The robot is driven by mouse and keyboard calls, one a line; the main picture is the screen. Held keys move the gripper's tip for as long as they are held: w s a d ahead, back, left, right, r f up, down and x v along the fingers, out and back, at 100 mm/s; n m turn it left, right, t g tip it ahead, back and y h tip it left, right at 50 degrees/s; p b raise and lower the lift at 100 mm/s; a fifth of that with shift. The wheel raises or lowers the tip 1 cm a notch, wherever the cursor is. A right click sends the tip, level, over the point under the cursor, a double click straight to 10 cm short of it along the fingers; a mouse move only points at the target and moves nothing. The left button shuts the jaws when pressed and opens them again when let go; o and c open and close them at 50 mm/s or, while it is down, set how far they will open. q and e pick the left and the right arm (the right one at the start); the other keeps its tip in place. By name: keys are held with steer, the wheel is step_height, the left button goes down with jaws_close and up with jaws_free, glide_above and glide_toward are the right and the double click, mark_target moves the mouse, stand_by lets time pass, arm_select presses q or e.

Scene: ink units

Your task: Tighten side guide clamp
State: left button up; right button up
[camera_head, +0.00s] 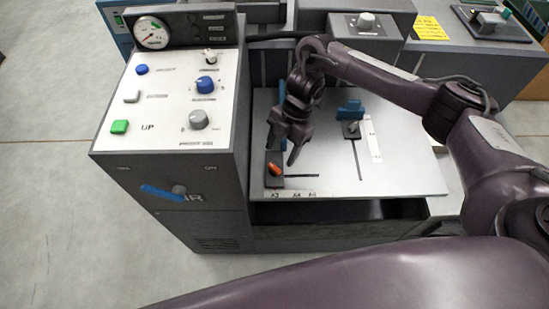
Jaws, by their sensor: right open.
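The side guide (267,178) is a dark block at the front left of the pale feed board (407,178). An orange clamp lever (275,169) sits on it, and a dark slot runs right from it. My right gripper (280,161) is open, pointing down just above the orange lever, its two fingers apart. I cannot tell whether a finger touches the guide or the lever. My left gripper is not in view.
A blue clamp (350,110) with a knob stands further back on the board. The control panel (165,100) rises at the left, with a gauge (152,33), knobs and a green button. A yellow note (428,28) lies at the back right.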

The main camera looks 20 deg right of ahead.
mark_target(275, 167)
steer(key=x, duration=0.3)
steer(key=shift+s+f+b, duration=0.15)
steer(key=shift+b, duration=0.2)
steer(key=shift+x, duration=0.85)
steer(key=shift+a+f, duration=0.1)
steer(key=shift+f, duration=0.1)
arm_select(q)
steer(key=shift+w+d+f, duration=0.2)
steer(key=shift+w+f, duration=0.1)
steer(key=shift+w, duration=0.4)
